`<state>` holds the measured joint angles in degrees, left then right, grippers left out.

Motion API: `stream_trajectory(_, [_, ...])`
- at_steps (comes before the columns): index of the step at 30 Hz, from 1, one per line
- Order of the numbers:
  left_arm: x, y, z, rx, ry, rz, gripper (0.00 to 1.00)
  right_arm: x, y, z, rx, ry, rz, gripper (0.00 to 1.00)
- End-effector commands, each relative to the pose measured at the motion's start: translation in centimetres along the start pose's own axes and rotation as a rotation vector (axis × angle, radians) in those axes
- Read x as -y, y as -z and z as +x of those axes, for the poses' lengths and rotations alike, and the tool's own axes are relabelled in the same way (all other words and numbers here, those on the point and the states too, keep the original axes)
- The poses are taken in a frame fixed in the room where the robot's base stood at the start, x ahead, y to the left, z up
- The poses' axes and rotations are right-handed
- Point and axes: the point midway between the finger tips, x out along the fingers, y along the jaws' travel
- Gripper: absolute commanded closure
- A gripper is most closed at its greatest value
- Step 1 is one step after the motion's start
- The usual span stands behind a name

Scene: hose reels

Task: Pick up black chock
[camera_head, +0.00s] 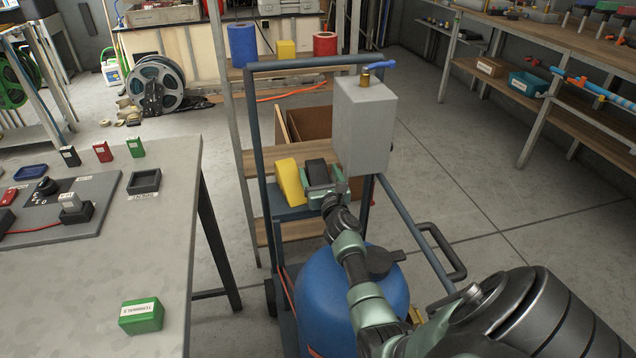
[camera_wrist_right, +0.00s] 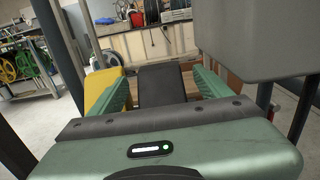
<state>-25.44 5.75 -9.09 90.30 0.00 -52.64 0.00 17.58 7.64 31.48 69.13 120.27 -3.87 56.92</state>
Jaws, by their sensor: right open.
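The black chock (camera_head: 317,173) sits on the blue shelf of the cart, beside a yellow chock (camera_head: 289,183) on its left. In the right wrist view the black chock (camera_wrist_right: 161,86) lies between the two green fingers, and the yellow chock (camera_wrist_right: 103,92) is just outside the left finger. My right gripper (camera_head: 322,188) is open around the near part of the black chock; I cannot tell whether the fingers touch it. In the right wrist view this gripper (camera_wrist_right: 164,90) has its fingers on both sides. My left gripper is not in view.
A grey box (camera_head: 364,125) with a brass fitting and blue lever stands close to the right of the chocks. The cart's blue frame (camera_head: 252,150) rises on the left. A blue tank (camera_head: 340,310) is below my arm. A grey table (camera_head: 90,270) stands at left.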

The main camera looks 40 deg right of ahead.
Motion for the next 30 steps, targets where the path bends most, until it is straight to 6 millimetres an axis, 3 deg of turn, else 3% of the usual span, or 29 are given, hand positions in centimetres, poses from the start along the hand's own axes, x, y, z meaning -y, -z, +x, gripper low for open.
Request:
stream_trajectory(9, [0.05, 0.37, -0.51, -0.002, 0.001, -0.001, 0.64, -0.08, 0.29, 0.51, -0.006, 0.000, -0.002, 0.20])
stream_trajectory(18, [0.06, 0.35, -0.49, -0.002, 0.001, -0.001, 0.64, -0.08, 0.32, 0.48, -0.006, 0.000, -0.002, 1.00])
stream_trajectory(30, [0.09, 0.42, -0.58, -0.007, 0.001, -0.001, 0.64, -0.32, -0.17, 0.59, -0.002, -0.002, -0.001, 1.00])
